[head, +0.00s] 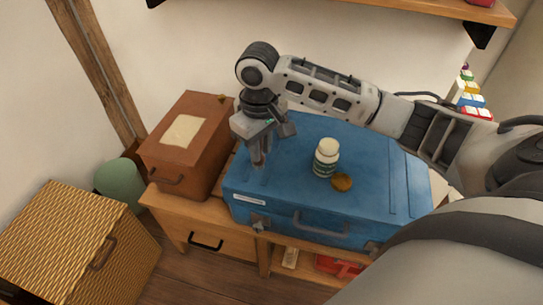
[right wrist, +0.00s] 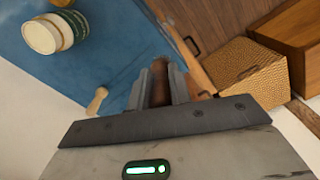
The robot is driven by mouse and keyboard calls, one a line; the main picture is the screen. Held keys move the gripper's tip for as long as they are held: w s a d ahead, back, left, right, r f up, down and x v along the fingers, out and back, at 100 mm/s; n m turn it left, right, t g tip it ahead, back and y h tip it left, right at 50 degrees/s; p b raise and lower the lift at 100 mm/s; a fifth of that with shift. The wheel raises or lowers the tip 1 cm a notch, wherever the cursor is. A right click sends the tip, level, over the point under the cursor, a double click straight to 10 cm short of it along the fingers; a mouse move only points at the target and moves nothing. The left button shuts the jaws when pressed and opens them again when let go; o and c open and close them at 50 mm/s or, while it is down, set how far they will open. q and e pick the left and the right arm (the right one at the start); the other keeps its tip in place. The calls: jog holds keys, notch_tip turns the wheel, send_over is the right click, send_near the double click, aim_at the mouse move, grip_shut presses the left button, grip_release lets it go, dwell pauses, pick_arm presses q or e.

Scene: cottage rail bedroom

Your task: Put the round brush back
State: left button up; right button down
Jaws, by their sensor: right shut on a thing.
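My right gripper (head: 262,150) points down over the left part of the blue suitcase (head: 375,160). In the right wrist view its fingers (right wrist: 160,85) are shut on a narrow brown thing, probably the round brush (right wrist: 159,82); the fingers hide most of it. A pale wooden rounded knob (right wrist: 97,100) shows left of the fingers in that view; I cannot tell whether it belongs to the held thing. My left gripper is not in view.
A white-capped bottle (head: 326,158) and a small brown round thing (head: 341,182) stand on the suitcase. A brown box (head: 187,150) is to its left. A woven basket (head: 75,245) and a green bin (head: 119,183) are further left. A shelf (head: 400,8) hangs above.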

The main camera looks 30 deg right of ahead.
jog(key=shift+w+d+f+b, duration=0.15)
jog(key=shift+w+d+f, duration=0.7)
jog(key=shift+f, duration=0.8)
jog(key=shift+w+d+f+b, duration=0.15)
jog(key=shift+w+d+f, duration=0.45)
jog(key=shift+d+f, duration=0.8)
jog(key=shift+w+d+f+b, duration=0.15)
jog(key=shift+w+d+f, duration=0.55)
jog(key=shift+f, duration=1.25)
jog(key=shift+f, duration=0.1)
jog(key=c, duration=1.3)
grip_release()
